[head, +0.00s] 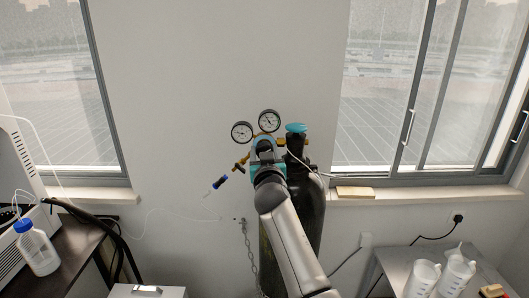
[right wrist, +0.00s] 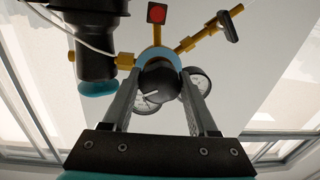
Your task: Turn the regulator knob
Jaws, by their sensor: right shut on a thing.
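The gas regulator has two round white-faced gauges, the left gauge (head: 241,132) and the right gauge (head: 269,121), on brass fittings above a dark gas cylinder (head: 312,215). My right gripper (head: 265,158) is at the front of the regulator in the head view, and my arm hides the knob there. In the right wrist view, the dark round regulator knob (right wrist: 158,82) sits between the two fingers of my right gripper (right wrist: 161,80), which is shut on it. The blue regulator body (right wrist: 160,55) is just beyond the knob. My left gripper is not in view.
A teal valve handwheel (head: 296,128) tops the cylinder beside the regulator. A chain (head: 248,245) hangs by the cylinder. A bottle (head: 37,248) stands left, and white jugs (head: 422,277) stand right.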

